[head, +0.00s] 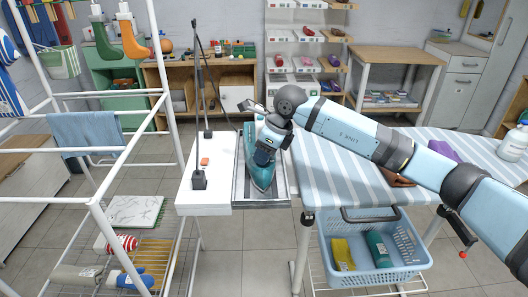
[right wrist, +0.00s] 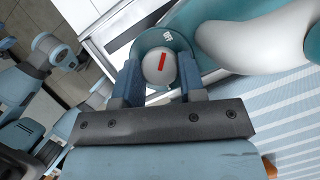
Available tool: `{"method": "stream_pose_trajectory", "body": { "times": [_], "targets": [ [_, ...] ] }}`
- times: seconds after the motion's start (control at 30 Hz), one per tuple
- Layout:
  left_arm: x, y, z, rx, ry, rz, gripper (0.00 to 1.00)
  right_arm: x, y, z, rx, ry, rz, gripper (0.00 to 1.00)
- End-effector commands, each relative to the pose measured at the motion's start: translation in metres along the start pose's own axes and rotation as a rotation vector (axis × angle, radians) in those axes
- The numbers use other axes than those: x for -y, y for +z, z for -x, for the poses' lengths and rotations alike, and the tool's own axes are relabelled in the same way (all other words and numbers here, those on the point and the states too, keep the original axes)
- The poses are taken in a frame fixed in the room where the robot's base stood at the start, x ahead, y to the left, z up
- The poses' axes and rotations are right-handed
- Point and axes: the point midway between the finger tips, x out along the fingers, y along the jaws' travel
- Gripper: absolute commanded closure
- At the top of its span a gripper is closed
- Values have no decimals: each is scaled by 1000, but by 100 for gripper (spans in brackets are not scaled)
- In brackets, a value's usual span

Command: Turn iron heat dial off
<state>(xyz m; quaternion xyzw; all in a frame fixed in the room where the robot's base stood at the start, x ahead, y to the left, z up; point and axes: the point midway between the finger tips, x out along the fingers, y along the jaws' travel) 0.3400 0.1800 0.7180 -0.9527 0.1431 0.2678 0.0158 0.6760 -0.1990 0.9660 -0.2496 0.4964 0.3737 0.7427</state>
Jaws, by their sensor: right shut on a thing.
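The teal iron (head: 262,176) stands on the metal rest at the left end of the ironing board, its tip toward me. In the right wrist view the iron's teal body (right wrist: 215,62) and pale handle (right wrist: 250,42) show. The heat dial (right wrist: 160,64) is a round white knob with a red mark, set on a teal round base. My right gripper (head: 265,156) is over the iron. In the right wrist view its fingers (right wrist: 161,84) sit on both sides of the dial, shut on it. In the head view my gripper hides the dial. My left gripper is not in view.
The striped ironing board (head: 340,165) extends right. A white side shelf (head: 205,180) with a thin dark stand (head: 198,140) and a small orange-red item (head: 204,161) lies left of the iron. A white drying rack (head: 160,92) stands further left. A blue basket (head: 400,262) sits below the board.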

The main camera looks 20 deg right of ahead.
Motion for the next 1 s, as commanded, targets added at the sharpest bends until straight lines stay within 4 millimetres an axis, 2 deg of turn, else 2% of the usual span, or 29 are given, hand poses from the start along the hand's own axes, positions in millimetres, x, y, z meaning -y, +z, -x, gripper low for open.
{"method": "stream_pose_trajectory", "body": {
  "times": [0.07,0.1,0.17,0.2,0.67,0.87,1.0],
  "targets": [
    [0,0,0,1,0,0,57,0,0,1,1,-1,0,86],
    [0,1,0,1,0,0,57,0,0,1,1,-1,0,54],
    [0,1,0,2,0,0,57,0,0,1,1,-1,0,40],
    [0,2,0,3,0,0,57,0,0,1,1,-1,0,38],
    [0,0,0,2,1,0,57,0,0,0,0,-9,-22,38],
    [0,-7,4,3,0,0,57,-2,1,1,-1,-69,-168,38],
    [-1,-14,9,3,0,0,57,-4,2,2,-1,-137,-334,38]
  ]
}}
